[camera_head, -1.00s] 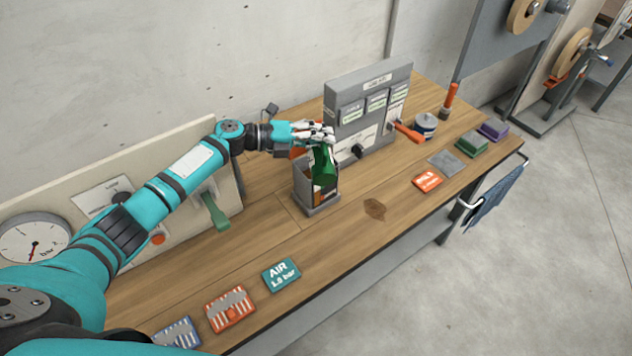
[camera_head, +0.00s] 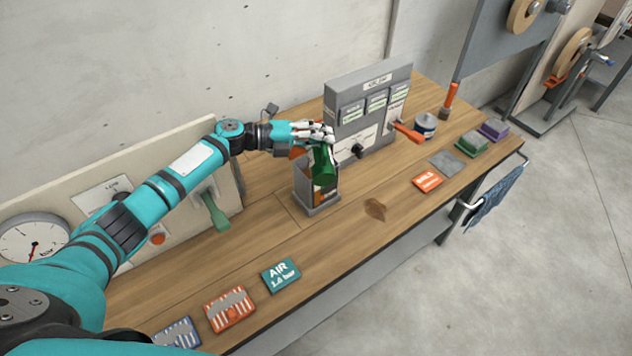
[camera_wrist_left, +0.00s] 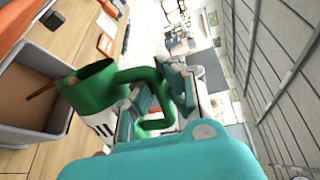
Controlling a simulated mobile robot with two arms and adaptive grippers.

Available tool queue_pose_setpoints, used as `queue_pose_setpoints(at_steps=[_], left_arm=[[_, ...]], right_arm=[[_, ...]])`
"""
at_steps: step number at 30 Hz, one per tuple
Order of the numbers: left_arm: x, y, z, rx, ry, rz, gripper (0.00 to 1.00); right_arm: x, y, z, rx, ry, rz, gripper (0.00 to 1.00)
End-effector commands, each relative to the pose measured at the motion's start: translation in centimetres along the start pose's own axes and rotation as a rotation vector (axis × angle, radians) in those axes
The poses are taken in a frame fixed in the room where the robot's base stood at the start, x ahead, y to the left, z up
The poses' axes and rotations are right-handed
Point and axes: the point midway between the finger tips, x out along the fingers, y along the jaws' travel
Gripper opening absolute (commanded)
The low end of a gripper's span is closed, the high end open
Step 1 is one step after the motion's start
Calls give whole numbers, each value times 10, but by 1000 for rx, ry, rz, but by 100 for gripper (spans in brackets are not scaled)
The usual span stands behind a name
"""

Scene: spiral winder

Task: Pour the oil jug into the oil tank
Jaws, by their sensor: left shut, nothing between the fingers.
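The green oil jug (camera_head: 324,165) is held tilted over the grey open-topped oil tank (camera_head: 320,209). In the left wrist view, the jug (camera_wrist_left: 90,88) has its open mouth toward the tank (camera_wrist_left: 58,122). A thin brown streak (camera_wrist_left: 41,90) runs from the jug's lip over the tank's brown interior. My left gripper (camera_head: 328,136) is at the jug's handle, above the tank. In the wrist view, the handle loop (camera_wrist_left: 146,74) passes by the fingers of the left gripper (camera_wrist_left: 155,100). The fingers are shut, and their contact with the handle is partly hidden. My right gripper is out of view.
A grey labelled panel (camera_head: 350,97) stands just behind the tank. A gauge board (camera_head: 90,190) with a green lever (camera_head: 215,212) is to the left. Flat cards, including a teal AIR card (camera_head: 281,275), lie in front. A brown stain (camera_head: 376,209) marks the bench.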

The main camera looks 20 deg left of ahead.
Motion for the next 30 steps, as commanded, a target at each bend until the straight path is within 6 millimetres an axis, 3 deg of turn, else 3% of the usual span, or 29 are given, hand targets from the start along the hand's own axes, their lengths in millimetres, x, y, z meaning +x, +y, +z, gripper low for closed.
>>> queue_pose_setpoints(at_steps=[30], left_arm=[[1,5,7,-78,10,0,0]], right_arm=[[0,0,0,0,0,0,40]])
